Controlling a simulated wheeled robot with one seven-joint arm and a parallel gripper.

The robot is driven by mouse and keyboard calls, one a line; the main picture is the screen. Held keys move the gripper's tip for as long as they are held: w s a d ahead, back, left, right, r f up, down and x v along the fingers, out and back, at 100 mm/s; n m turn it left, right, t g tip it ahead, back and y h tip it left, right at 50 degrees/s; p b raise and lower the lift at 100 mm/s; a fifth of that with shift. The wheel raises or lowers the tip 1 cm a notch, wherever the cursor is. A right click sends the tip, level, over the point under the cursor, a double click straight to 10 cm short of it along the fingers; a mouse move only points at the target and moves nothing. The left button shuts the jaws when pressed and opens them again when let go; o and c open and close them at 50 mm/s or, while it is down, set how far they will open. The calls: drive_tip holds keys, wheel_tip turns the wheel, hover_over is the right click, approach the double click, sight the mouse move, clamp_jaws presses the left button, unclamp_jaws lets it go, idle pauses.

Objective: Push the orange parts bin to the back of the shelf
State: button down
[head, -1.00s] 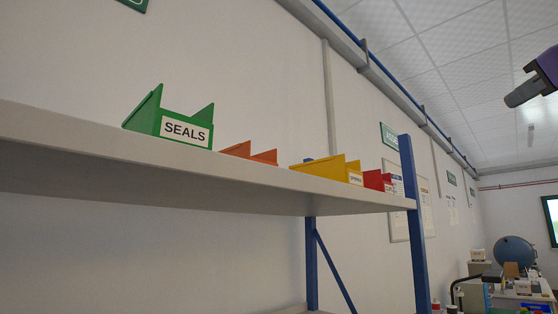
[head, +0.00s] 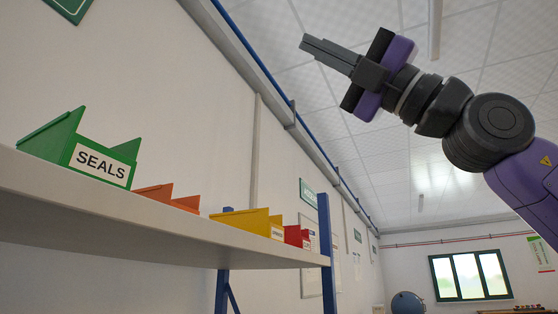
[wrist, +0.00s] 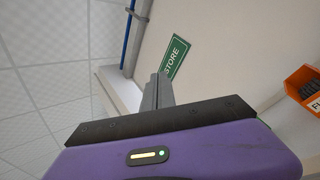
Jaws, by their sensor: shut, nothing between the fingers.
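The orange parts bin (head: 166,196) sits on the shelf (head: 120,222) in the head view, between the green SEALS bin and the yellow bin. Only its upper part shows over the shelf edge. My gripper (head: 318,46) is raised high at the right of the shelf, shut and empty, its fingers pointing left. It is well apart from the bin. In the wrist view my gripper (wrist: 156,92) also shows shut, in front of a wall with a green STORE sign. An orange bin with dark contents (wrist: 304,90) shows at the right edge there; I cannot tell if it is the same one.
The green SEALS bin (head: 100,160) stands left of the orange bin. The yellow bin (head: 245,222) and a red bin (head: 297,236) stand to its right. A blue shelf post (head: 325,250) rises at the shelf's right end. The space between my gripper and the shelf is clear.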

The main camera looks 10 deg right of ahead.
drive_tip(key=w+a+f+n+t+h, duration=0.2)
drive_tip(key=w+a+f+h, duration=0.35)
drive_tip(key=w+f, duration=0.35)
drive_tip(key=n+h+p, duration=0.3)
drive_tip(key=h+p, duration=0.3)
approach(162, 193)
drive_tip(key=shift+y, duration=0.25)
drive_tip(key=w, duration=0.1)
drive_tip(key=w+f, duration=0.1)
drive_tip(key=w, duration=0.3)
drive_tip(key=shift+d+f, duration=0.15)
drive_tip(key=shift+f, duration=0.15)
drive_tip(key=shift+w+a+f, duration=0.15)
drive_tip(key=shift+w+a, duration=0.35)
